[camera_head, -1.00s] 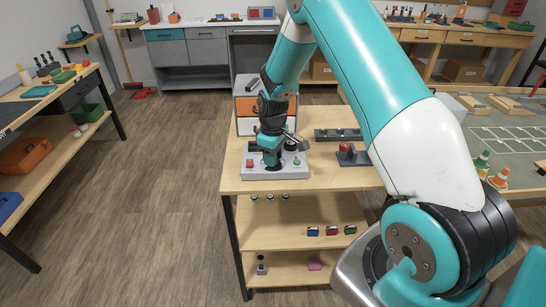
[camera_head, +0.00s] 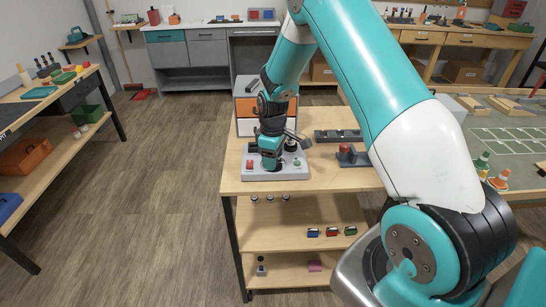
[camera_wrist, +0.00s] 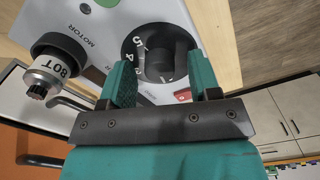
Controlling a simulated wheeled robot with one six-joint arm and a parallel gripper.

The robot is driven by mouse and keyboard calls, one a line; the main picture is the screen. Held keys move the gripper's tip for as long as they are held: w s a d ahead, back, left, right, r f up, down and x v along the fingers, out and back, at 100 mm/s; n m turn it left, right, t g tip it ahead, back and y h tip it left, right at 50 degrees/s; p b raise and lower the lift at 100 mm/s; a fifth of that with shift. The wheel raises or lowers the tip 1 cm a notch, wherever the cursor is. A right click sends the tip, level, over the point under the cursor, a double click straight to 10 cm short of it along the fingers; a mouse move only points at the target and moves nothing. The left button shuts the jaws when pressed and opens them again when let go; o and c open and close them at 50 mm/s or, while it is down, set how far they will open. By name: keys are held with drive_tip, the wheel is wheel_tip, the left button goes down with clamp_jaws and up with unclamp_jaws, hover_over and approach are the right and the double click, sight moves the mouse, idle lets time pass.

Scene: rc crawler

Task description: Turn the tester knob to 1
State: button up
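The tester is a light grey box (camera_head: 290,174) on the wooden bench, with a red button (camera_head: 250,164) and a green button (camera_head: 297,163) on top. In the wrist view its black knob (camera_wrist: 158,48) sits on a dial with white numerals, of which 5 and 4 are readable. My gripper (camera_wrist: 161,75) is over the knob, its two teal fingers apart on either side of it. A gap shows beside the knob's raised bar; contact is not clear. The pointer's setting cannot be read for sure. In the head view my gripper (camera_head: 270,164) hides the knob.
A silver and black motor marked 80T (camera_wrist: 50,70) stands on the tester by the MOTOR label. An orange and white drawer unit (camera_head: 246,115) stands behind. A dark rack (camera_head: 337,136) and a red-knobbed device (camera_head: 346,154) lie to the right.

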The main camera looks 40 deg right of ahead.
wheel_tip(320, 180, up, 18)
drive_tip(key=b, duration=0.2)
drive_tip(key=shift+f, duration=0.25)
idle(0.6)
drive_tip(key=s+a+r+y, duration=0.1)
drive_tip(key=s+a+r, duration=0.2)
drive_tip(key=s+a, duration=0.5)
drive_tip(key=s+a+r+y, duration=0.1)
drive_tip(key=s+a+r, duration=0.1)
drive_tip(key=s+a, duration=0.5)
drive_tip(key=s+a+y, duration=0.2)
drive_tip(key=s+a, duration=0.7)
drive_tip(key=s, duration=0.4)
drive_tip(key=shift+r, duration=0.2)
